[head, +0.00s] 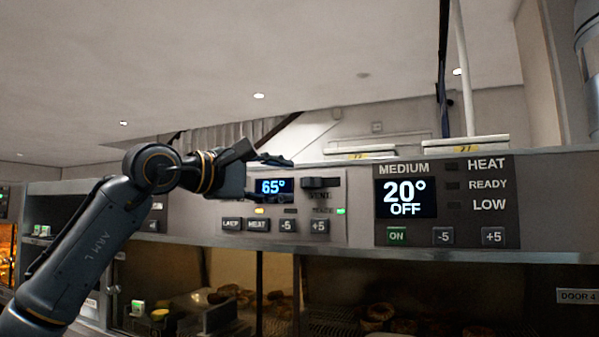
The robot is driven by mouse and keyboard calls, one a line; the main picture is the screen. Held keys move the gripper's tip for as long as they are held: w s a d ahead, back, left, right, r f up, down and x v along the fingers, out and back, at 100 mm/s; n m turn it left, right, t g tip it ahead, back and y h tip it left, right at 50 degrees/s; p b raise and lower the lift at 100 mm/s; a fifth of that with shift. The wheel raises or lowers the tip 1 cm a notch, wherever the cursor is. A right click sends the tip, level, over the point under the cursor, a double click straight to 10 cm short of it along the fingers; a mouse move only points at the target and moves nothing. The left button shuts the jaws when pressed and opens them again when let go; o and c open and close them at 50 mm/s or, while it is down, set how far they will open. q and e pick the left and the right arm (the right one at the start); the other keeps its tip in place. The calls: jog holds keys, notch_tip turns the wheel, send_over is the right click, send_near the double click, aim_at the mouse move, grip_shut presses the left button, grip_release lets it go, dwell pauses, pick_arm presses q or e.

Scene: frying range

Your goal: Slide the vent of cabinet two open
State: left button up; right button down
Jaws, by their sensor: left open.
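The vent slider (318,183) is a dark knob in a short horizontal slot on a grey control panel (338,212), with a VENT label under it. The knob appears to sit toward the left of its slot. My left gripper (288,181) is in front of the same panel, just left of the slider, with its fingers spread above and below the blue 65° display (271,186). It is open and holds nothing, and a gap shows between it and the slider. No cabinet number is readable on this panel. My right gripper is out of view.
Below the 65° display is a row of buttons (274,225). To the right is another panel with a 20° OFF display (405,198). Under the panels are cabinets with fried food (385,313). White boxes (465,150) stand on top. Space before the panels right of my arm is clear.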

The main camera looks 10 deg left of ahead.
aim_at(306, 182)
pick_arm(q)
jog(key=p+x, duration=0.1)
jog(key=x, duration=0.4)
jog(key=shift+p, duration=0.35)
jog(key=shift+w, duration=0.1)
jog(key=shift+d, duration=0.1)
grip_shut()
